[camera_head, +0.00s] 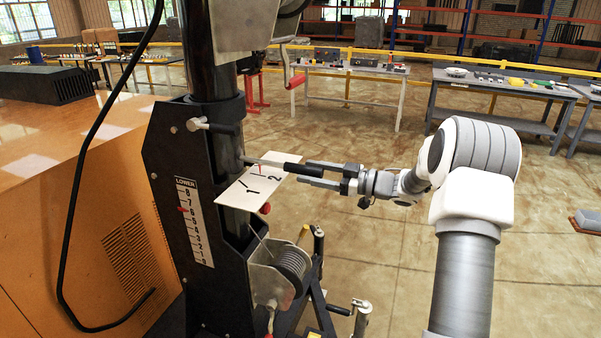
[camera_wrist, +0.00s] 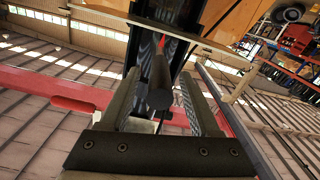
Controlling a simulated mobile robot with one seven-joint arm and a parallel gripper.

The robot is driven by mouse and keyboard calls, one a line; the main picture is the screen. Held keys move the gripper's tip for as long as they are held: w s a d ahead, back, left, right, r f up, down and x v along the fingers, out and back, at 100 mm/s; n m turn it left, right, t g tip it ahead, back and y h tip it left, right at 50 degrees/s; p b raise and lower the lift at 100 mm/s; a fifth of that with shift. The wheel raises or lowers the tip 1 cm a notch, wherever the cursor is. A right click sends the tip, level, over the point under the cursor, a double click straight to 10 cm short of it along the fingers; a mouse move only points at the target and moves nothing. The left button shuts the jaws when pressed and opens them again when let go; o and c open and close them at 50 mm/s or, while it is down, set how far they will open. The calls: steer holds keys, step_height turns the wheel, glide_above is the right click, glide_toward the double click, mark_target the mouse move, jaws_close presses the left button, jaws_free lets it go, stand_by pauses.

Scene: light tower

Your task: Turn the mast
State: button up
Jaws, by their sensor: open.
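The mast (camera_head: 201,60) is a black upright column rising through a black frame. A thin metal bar with a black handle grip (camera_head: 306,169) sticks out from it to the right, over a white plate (camera_head: 262,190) marked 1 and 2. A small red pointer (camera_head: 261,169) shows above the plate. My gripper (camera_head: 302,172) is open, its fingers lying along the grip, one on each side. In the wrist view the dark round grip (camera_wrist: 160,88) lies between my fingers (camera_wrist: 159,76), with a gap visible on the right. Contact on the left side is unclear.
A scale marked LOWER (camera_head: 195,222) is on the frame. A winch drum (camera_head: 291,268) and cranks sit below. An orange cabinet (camera_head: 95,200) stands left with a hanging black cable (camera_head: 75,190). Workbenches (camera_head: 348,72) and a yellow rail are behind.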

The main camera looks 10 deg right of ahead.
steer(key=b+v, duration=0.2)
steer(key=v, duration=1.1)
steer(key=shift+s+d, duration=0.15)
steer(key=shift+d, duration=0.15)
steer(key=shift+r, duration=0.1)
